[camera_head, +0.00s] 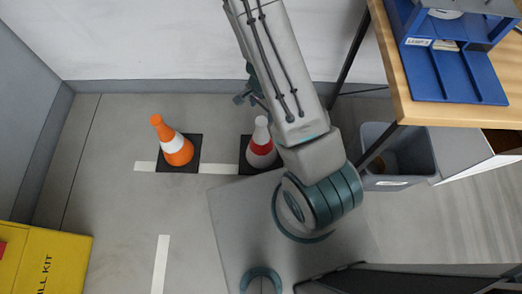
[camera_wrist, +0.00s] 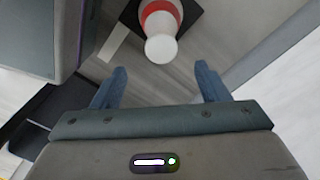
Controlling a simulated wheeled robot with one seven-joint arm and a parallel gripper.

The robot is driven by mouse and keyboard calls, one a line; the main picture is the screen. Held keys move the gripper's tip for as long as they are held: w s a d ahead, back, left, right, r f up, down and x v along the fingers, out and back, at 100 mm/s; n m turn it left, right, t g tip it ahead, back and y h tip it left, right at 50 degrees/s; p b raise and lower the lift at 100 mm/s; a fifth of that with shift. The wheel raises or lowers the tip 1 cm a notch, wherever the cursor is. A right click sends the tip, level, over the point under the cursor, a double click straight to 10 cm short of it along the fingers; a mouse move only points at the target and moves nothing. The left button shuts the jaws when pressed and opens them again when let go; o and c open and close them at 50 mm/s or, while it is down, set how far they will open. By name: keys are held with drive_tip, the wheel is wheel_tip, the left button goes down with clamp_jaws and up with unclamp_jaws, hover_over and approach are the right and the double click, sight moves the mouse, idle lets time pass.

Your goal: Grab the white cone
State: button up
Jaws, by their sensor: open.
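The white cone (camera_head: 262,144) has a red band and stands upright on a black square base on the floor. My arm covers part of its right side in the head view. In the wrist view the white cone (camera_wrist: 160,46) shows from above, its white tip between and just beyond the fingertips. My gripper (camera_wrist: 160,72) is open and empty, with its two blue fingers apart. In the head view, a small part of my gripper (camera_head: 246,95) shows behind the arm, near the cone's top.
An orange cone (camera_head: 173,142) with a white band stands to the left. A yellow spill kit box (camera_head: 45,262) is at lower left. A wooden table (camera_head: 440,112) with a blue tray (camera_head: 455,78) and a grey bin (camera_head: 400,150) are at right. A wall runs behind.

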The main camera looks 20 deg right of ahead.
sight(261, 120)
wheel_tip(261, 120, down, 10)
drive_tip(key=b, duration=0.5)
drive_tip(key=shift+w+a+r, duration=0.1)
drive_tip(key=shift+r, duration=0.15)
drive_tip(key=shift+r, duration=0.1)
clamp_jaws()
